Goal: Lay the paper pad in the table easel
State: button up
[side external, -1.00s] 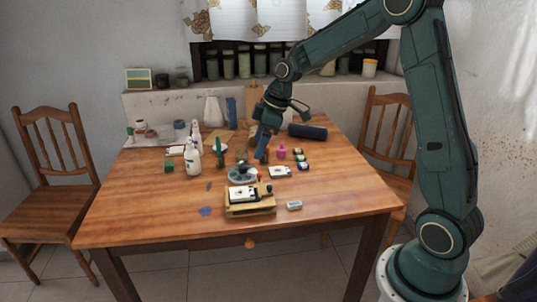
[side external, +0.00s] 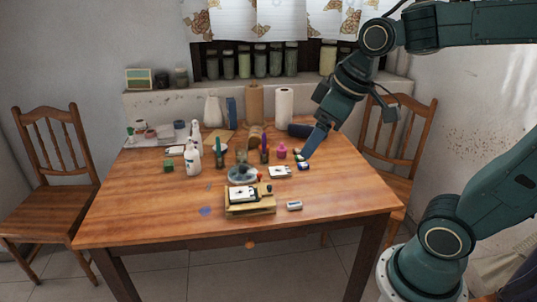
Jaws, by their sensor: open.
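The table easel (side external: 262,209) is a low, light wooden stand near the front middle of the table. A white paper pad with a dark mark (side external: 240,194) lies on it. A similar small white pad (side external: 279,172) lies flat on the table behind and to the right; I cannot tell which one the task names. My gripper (side external: 305,155) is open and points down at the right of the table, above or beside several small dark paint pots (side external: 302,166). It is apart from the easel and both pads. Its fingertips are too small to make out clearly.
A round grey palette (side external: 241,174) sits just behind the easel. White bottles (side external: 193,160), a pink bottle (side external: 282,151), a dark roll (side external: 307,131) and paper rolls (side external: 284,107) stand farther back. An eraser-like block (side external: 294,205) lies right of the easel. The front table edge is clear.

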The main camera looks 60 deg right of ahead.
jog(key=s+f+m, duration=0.1)
jog(key=s+m, duration=0.1)
jog(key=s, duration=0.6)
jog(key=shift+s+a+t, duration=0.15)
jog(key=shift+a+t, duration=0.2)
jog(key=shift+t, duration=0.05)
